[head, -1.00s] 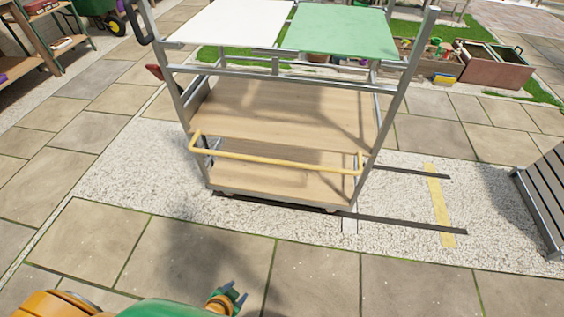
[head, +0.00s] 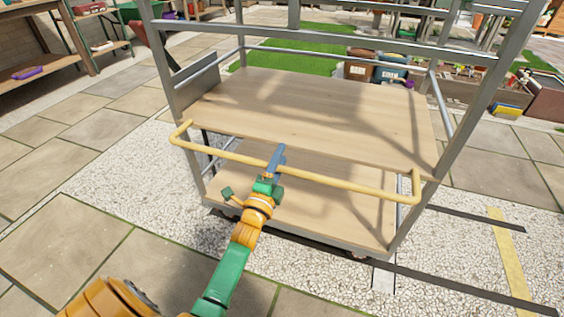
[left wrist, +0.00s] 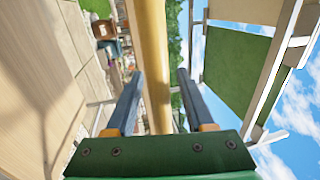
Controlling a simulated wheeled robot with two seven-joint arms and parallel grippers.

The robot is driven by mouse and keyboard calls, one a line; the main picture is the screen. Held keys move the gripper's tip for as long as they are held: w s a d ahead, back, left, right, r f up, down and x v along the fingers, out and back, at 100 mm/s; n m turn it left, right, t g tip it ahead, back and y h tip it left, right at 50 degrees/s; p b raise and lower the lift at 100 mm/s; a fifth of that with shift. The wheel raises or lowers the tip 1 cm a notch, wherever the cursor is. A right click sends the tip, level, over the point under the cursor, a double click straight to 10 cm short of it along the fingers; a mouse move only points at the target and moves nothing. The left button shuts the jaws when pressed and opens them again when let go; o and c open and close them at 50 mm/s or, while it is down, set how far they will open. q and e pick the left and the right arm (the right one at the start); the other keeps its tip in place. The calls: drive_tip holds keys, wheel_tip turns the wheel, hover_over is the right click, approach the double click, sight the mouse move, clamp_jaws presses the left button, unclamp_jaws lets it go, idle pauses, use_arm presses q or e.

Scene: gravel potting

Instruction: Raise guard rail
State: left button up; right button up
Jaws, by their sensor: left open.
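The guard rail (head: 340,186) is a yellow bar with bent ends across the front of a grey metal cart. In the head view it hangs low, in front of the gap between the middle shelf and the bottom shelf. My left gripper (head: 276,160) is at the rail, left of the middle of its length. In the left wrist view the yellow rail (left wrist: 153,55) passes between the two fingers of my left gripper (left wrist: 160,95), which are open with gaps beside the bar. My right gripper is out of view.
The wooden middle shelf (head: 310,105) and bottom shelf (head: 310,205) are bare. Grey posts (head: 168,70) and upper bars frame the cart. Dark floor strips (head: 450,280) and a yellow floor mark (head: 508,255) lie at the right. Paving is clear at the left.

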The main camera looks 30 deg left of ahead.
use_arm(q)
drive_tip(key=shift+w, duration=0.1)
clamp_jaws()
idle(1.4)
